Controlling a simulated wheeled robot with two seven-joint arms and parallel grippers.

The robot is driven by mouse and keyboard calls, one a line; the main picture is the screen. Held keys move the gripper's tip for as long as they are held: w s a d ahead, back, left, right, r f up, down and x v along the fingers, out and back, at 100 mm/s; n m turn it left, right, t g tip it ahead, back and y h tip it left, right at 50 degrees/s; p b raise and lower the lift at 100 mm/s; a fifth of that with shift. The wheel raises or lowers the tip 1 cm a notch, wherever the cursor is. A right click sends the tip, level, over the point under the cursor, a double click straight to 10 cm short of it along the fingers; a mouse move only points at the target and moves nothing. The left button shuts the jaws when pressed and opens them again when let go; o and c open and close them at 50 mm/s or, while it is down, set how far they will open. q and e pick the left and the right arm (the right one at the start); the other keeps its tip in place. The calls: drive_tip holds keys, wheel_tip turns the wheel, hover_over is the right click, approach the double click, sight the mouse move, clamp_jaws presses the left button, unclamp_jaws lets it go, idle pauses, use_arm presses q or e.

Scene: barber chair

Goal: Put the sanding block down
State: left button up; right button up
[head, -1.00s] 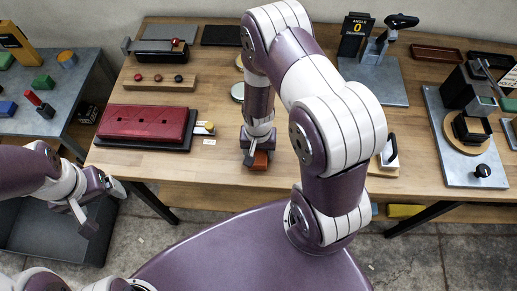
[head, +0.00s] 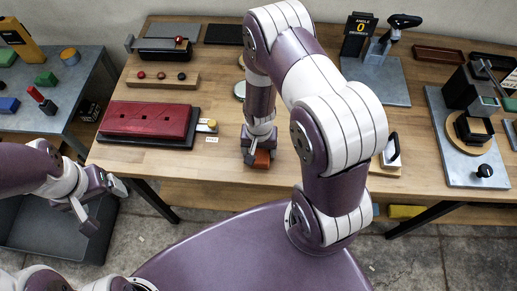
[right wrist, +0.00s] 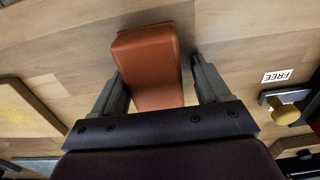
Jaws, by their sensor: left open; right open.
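The sanding block appears to be the orange-brown block (head: 262,159) lying on the wooden workbench near its front edge. In the right wrist view the block (right wrist: 152,66) lies between the spread fingers of my right gripper (right wrist: 158,88), with a visible gap on the right side and a narrower one on the left. In the head view my right gripper (head: 256,151) is low over the block and partly hides it. My left gripper (head: 98,198) is open and empty, off the bench's front left corner.
A red pad on a dark base (head: 150,120) lies to the left. A tag marked FREE (right wrist: 277,76) and a yellow knob (right wrist: 286,113) are near the block. A small framed item (head: 391,150) stands to the right. Bare wood (head: 222,172) surrounds the block.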

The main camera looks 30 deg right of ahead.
drive_tip(key=r, duration=0.2)
drive_tip(key=d+r, duration=0.1)
drive_tip(key=shift+r, duration=0.35)
use_arm(q)
drive_tip(key=shift+w+d+f, duration=0.1)
drive_tip(key=shift+w+d, duration=0.15)
drive_tip(key=shift+d, duration=0.1)
use_arm(e)
drive_tip(key=s+a+r+n, duration=0.1)
drive_tip(key=s+r+n, duration=0.1)
drive_tip(key=r, duration=0.6)
drive_tip(key=s+a+r+n+t, duration=0.1)
drive_tip(key=r+n, duration=0.3)
drive_tip(key=r, duration=0.4)
drive_tip(key=shift+s+a+r, duration=0.4)
drive_tip(key=shift+s, duration=0.3)
drive_tip(key=shift+s, duration=0.1)
